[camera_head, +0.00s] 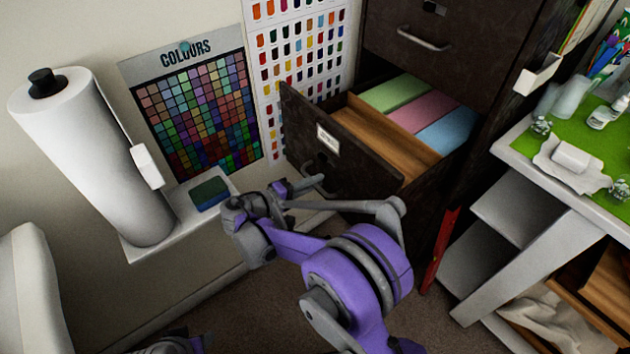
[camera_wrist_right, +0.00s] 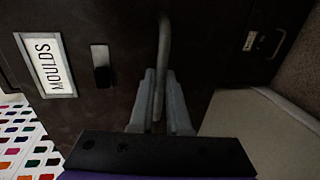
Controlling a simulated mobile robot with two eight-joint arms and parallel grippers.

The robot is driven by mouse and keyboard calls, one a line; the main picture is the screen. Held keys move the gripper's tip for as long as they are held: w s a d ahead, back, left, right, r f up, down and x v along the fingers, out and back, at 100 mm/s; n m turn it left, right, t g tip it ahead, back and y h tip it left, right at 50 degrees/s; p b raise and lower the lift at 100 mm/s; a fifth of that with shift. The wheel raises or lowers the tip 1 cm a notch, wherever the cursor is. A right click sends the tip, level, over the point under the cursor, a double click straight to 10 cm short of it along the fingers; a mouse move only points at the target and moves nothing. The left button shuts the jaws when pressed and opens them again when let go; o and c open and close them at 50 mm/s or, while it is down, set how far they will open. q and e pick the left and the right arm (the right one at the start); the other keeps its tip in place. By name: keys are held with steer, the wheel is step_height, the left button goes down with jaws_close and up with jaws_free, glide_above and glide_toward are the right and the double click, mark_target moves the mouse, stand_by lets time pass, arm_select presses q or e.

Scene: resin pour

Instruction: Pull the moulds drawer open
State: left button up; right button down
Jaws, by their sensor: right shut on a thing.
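The moulds drawer (camera_head: 335,165) stands well out from the dark cabinet, with its wooden inside showing. Green, pink and blue blocks lie towards its back. Its front carries a label reading MOULDS (camera_wrist_right: 46,65) in the right wrist view. My right gripper (camera_head: 301,187) is at the drawer front, shut on the bar handle (camera_head: 320,183). In the right wrist view the handle (camera_wrist_right: 163,50) runs between the two fingers of the gripper (camera_wrist_right: 160,105).
A closed drawer (camera_head: 440,65) with its own handle is above. A wall shelf (camera_head: 160,240) with a paper roll (camera_head: 90,150) and a sponge (camera_head: 209,193) is left. A table with a green mat (camera_head: 540,145) stands right. Carpet is clear below the drawer.

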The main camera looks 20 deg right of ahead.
steer(key=c, duration=0.9)
jaws_free()
steer(key=p+v, duration=0.1)
steer(key=v, duration=0.9)
steer(key=shift+s+a, duration=0.15)
steer(key=shift+a, duration=0.25)
